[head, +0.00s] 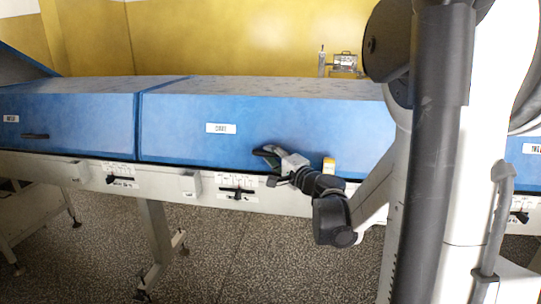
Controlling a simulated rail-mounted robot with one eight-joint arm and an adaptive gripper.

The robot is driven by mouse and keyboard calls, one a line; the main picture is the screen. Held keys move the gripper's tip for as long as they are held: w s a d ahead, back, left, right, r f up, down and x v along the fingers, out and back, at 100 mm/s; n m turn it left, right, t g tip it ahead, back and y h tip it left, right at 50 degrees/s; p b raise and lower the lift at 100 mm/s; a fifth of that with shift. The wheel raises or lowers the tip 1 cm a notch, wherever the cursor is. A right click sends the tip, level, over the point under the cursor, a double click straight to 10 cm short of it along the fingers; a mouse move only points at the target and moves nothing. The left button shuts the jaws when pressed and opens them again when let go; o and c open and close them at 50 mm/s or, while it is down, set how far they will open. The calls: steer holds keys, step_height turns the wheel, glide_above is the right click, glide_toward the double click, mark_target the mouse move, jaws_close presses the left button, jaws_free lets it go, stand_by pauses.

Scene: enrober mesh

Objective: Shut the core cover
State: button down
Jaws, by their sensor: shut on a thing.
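The core cover (300,122) is the long blue lid in the middle of the head view, with a white label on its front. It lies low over the white machine frame (150,180), its lower edge at or just above the frame; a thin dark line runs between them, and I cannot tell whether a small gap remains. My gripper (268,153) is at the lower front of this cover, shut on its handle. The handle is mostly hidden by the fingers. My arm comes in from the right and hides the cover's right end.
A blue cover (70,118) with a dark handle lies to the left, and a tilted blue panel (22,66) rises at the far left. Latches (237,193) line the frame. Speckled floor in front is open.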

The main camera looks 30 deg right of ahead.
steer(key=shift+s+a+f, duration=0.25)
steer(key=shift+a+f, duration=0.1)
steer(key=c, duration=2)
jaws_free()
steer(key=shift+o, duration=0.2)
steer(key=shift+r, duration=0.1)
steer(key=shift+w+d+r, duration=0.1)
steer(key=shift+d, duration=0.05)
steer(key=s, duration=1.2)
steer(key=shift+f, duration=0.3)
